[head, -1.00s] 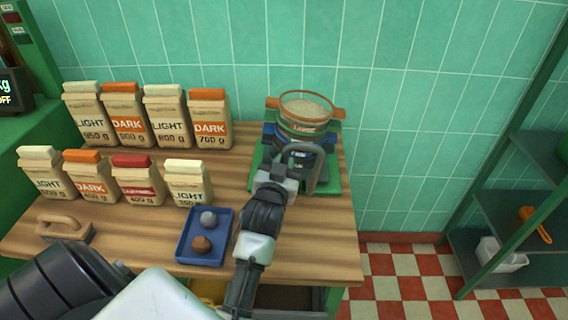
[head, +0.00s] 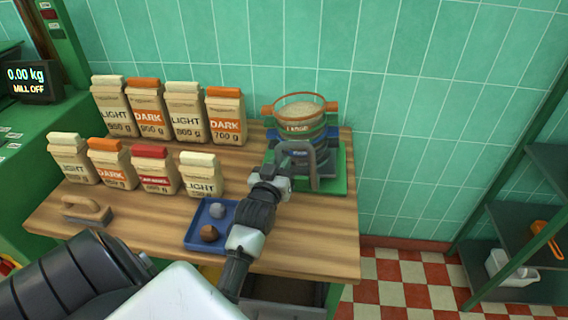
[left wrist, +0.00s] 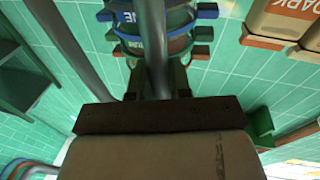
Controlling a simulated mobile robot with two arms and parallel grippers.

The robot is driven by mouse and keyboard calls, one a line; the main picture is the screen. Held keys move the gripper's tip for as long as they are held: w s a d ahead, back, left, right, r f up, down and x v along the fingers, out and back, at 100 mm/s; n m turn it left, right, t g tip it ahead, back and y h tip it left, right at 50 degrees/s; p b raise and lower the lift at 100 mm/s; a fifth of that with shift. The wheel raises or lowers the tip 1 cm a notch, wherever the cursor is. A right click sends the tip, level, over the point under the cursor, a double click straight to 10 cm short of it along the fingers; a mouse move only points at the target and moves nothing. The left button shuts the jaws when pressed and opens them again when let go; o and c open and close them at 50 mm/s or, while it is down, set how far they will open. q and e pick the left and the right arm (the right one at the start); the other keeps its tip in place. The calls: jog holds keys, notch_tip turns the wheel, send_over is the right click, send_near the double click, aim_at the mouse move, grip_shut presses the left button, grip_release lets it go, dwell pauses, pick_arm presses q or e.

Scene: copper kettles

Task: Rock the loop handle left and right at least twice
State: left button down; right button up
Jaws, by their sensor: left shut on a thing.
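The grey loop handle (head: 314,168) stands at the front of a sieve stack on a green base (head: 335,178) at the table's back right. My left gripper (head: 283,178) is shut on the handle's left side. In the left wrist view the handle's grey bar (left wrist: 157,45) runs between the fingers (left wrist: 157,85). The stack has an orange-rimmed top sieve (head: 299,128) holding pale grains, with green and blue rings below. The gripper partly hides the handle's lower left end. My right gripper is not in view.
Several paper coffee bags (head: 186,125) stand in two rows on the wooden table to the left. A blue tray (head: 193,238) with two lumps lies near the front, beside my left arm. A wooden-handled brush (head: 86,210) lies at left. A shelf (head: 500,225) stands at right.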

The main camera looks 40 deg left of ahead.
pick_arm(q)
jog(key=c, duration=1.1)
grip_release()
jog(key=shift+a, duration=0.1)
jog(key=shift+b+v, duration=0.55)
jog(key=shift+v, duration=4.85)
jog(key=shift+w, duration=0.1)
